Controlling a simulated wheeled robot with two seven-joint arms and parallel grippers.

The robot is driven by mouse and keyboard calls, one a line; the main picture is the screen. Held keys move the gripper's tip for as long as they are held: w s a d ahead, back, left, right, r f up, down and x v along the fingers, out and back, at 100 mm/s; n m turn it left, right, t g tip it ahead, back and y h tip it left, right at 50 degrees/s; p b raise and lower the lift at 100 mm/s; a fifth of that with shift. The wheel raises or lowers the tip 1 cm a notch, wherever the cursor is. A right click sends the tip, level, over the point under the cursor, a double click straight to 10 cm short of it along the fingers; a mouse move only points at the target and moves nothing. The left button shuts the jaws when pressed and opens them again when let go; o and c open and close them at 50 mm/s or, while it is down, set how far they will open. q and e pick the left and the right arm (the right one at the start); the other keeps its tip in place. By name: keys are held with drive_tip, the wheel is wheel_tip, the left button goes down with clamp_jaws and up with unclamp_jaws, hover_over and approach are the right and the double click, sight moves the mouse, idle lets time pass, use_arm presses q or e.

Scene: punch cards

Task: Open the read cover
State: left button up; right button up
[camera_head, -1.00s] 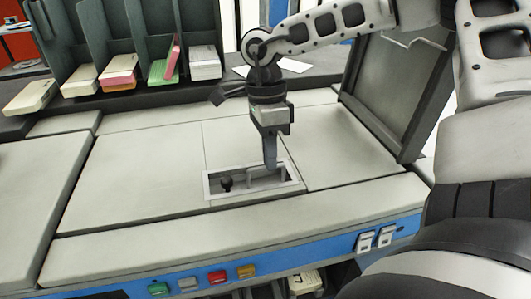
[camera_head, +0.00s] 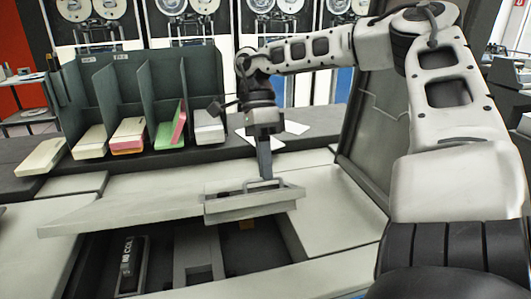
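The read cover (camera_head: 120,206) is a pale flat panel, raised and tilted above the dark bay of the machine. Its recessed handle box (camera_head: 252,203) with a grey bar handle (camera_head: 262,185) is on its right part. My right gripper (camera_head: 266,176) points down at the handle, and its fingers overlap the bar. The cover is up with the fingers at its handle, so the gripper looks shut on it, though the fingers show edge-on. The open bay (camera_head: 170,262) under the cover shows a dark labelled part and grey blocks. My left gripper is not in view.
A dark card rack (camera_head: 140,70) with several stacks of cards stands behind. Loose white cards (camera_head: 295,128) lie on the ledge to its right. An upright grey panel (camera_head: 380,130) stands right of the cover. My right arm fills the right side.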

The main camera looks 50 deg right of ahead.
drive_tip(key=o, duration=0.4)
drive_tip(key=shift+w+d+f, duration=0.2)
drive_tip(key=shift+w, duration=0.05)
drive_tip(key=shift+w+d+f, duration=0.1)
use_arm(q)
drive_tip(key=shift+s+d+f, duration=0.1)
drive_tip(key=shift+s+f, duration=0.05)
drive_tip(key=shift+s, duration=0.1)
use_arm(e)
drive_tip(key=shift+r, duration=0.25)
use_arm(q)
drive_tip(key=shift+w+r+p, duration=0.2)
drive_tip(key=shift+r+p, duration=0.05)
drive_tip(key=shift+p, duration=0.25)
use_arm(e)
drive_tip(key=v, duration=1.5)
drive_tip(key=shift+r, duration=0.25)
